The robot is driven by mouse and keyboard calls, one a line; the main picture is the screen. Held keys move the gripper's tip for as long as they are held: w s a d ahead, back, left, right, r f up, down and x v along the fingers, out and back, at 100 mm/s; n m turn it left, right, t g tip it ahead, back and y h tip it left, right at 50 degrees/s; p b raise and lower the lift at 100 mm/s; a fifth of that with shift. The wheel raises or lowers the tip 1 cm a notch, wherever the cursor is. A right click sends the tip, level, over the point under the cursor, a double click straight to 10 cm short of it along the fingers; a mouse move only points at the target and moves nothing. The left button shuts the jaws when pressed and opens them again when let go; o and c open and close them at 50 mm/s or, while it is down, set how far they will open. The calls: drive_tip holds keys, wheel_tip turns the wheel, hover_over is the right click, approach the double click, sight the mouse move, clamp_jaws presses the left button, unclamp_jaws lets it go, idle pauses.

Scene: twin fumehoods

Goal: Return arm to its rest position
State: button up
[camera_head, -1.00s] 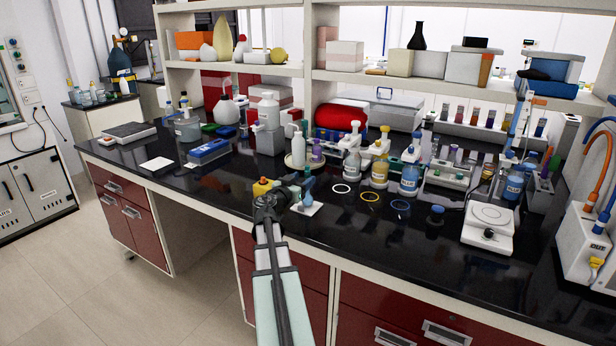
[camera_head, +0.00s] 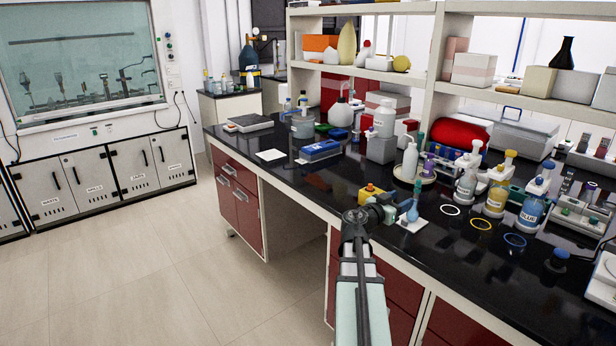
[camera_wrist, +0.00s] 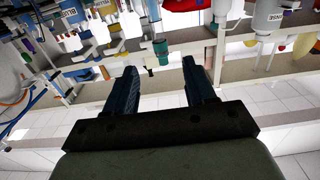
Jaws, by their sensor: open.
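My arm reaches up from the bottom of the head view, and its dark wrist (camera_head: 360,222) is in front of the black bench's near edge. My gripper (camera_wrist: 160,75) shows in the wrist view with its two dark fingers spread apart and nothing between them. In the head view the fingertips are hard to make out against the bench items behind them.
The black bench (camera_head: 330,182) carries a yellow block (camera_head: 371,192), a small blue flask (camera_head: 412,212), and blue-labelled and yellow-labelled bottles. A shelf stands above it. A fumehood (camera_head: 85,65) is at the left. The floor (camera_head: 150,265) between is clear.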

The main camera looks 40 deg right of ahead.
drive_tip(key=shift+f, duration=0.1)
drive_tip(key=w+a+f+n+t+y, duration=0.1)
drive_tip(key=w+a+f+n+y, duration=0.4)
drive_tip(key=a+f, duration=0.75)
drive_tip(key=w+a+f+n+t+y, duration=0.1)
drive_tip(key=w+a+f+n+y, duration=0.25)
drive_tip(key=w+a+f, duration=0.6)
drive_tip(key=s+a+f+n+g+y, duration=0.1)
drive_tip(key=s+a+f+n+y, duration=0.15)
drive_tip(key=a+f, duration=0.7)
drive_tip(key=s+a+f+n+y, duration=0.2)
drive_tip(key=a+n+y, duration=0.2)
drive_tip(key=a, duration=1.2)
drive_tip(key=s+a+f+n+g+y, duration=0.1)
drive_tip(key=s+a+f+n+y, duration=0.15)
drive_tip(key=a+f, duration=0.7)
drive_tip(key=s+a+f+g, duration=0.1)
drive_tip(key=s+f+g, duration=0.1)
drive_tip(key=s+f, duration=0.3)
drive_tip(key=s+a+f+g, duration=0.1)
drive_tip(key=s+f, duration=0.4)
drive_tip(key=s, duration=0.9)
drive_tip(key=s+a+f+g, duration=0.1)
drive_tip(key=s+f+g, duration=0.2)
drive_tip(key=s+f, duration=0.3)
drive_tip(key=s, duration=0.4)
drive_tip(key=shift+g, duration=0.3)
drive_tip(key=shift+f+n+y, duration=0.1)
drive_tip(key=shift+n+y, duration=0.15)
